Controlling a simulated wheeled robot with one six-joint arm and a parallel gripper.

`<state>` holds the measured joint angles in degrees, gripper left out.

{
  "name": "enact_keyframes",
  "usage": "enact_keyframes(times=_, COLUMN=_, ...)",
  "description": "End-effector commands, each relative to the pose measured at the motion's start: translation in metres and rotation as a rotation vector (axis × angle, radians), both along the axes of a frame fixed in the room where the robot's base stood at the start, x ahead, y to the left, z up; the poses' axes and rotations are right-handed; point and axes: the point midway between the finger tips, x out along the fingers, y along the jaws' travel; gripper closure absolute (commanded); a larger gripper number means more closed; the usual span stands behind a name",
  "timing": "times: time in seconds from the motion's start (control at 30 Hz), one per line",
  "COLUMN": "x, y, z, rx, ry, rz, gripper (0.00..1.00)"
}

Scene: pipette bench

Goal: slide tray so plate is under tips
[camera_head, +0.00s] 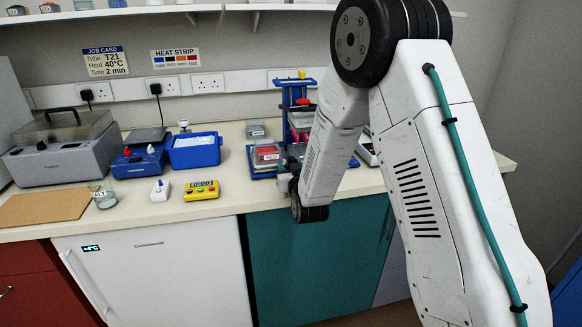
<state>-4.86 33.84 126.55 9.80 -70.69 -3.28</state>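A blue stand (291,88) with a red part rises at the back of the bench, partly hidden by my arm. At its front left a red-topped block or plate with a white label (267,154) sits on a blue tray-like base (262,174). I cannot tell which part is above the plate; the tips are too small to make out. My gripper (287,181) is just right of the blue base, mostly hidden behind my wrist. Its fingers do not show clearly, and I cannot tell whether it touches the tray.
Bare bench (235,200) lies front left of the tray.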

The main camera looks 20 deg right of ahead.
Motion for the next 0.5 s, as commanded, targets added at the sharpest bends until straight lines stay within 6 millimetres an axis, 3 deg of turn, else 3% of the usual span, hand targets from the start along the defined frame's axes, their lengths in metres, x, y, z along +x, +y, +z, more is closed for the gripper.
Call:
enact_keyframes(times=0.27, x=-0.001, y=-0.003, z=0.000, rx=0.000, ry=0.001, rz=-0.005, gripper=0.58)
enact_keyframes(times=0.5, x=-0.033, y=0.001, z=-0.001, rx=0.000, ry=0.003, rz=-0.003, gripper=0.58)
